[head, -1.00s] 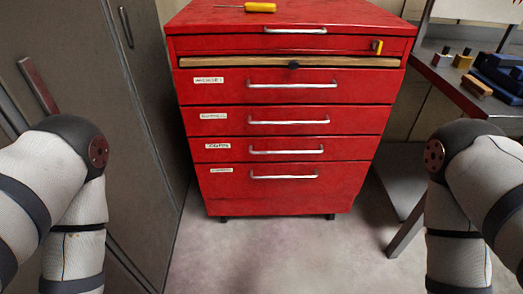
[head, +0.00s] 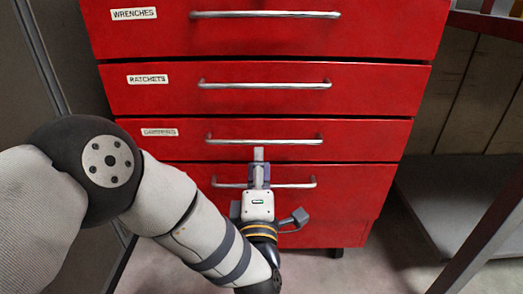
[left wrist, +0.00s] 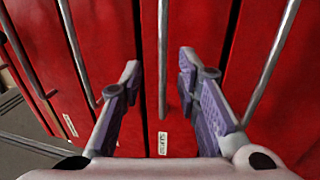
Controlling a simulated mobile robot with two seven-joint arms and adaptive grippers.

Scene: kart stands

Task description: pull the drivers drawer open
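The red cabinet's third visible drawer (head: 370,135) is shut. Its pale label (head: 160,132) is hard to read; it sits below the wrenches and ratchets drawers. Its silver bar handle (head: 225,142) runs across the drawer front. My left gripper (head: 259,154) is just below and in front of the middle of that handle. In the left wrist view, the fingers of the left gripper (left wrist: 158,66) are open, with a bar handle (left wrist: 162,50) showing in the gap between them. I cannot tell how far the fingertips reach past the bar. My right gripper is out of view.
The wrenches drawer (head: 400,30) and ratchets drawer (head: 390,88) are shut above. The lowest drawer (head: 345,205) is shut, its handle partly behind my gripper. A grey locker stands at left. A bench with a low shelf (head: 430,215) and dark leg (head: 490,240) stands at right.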

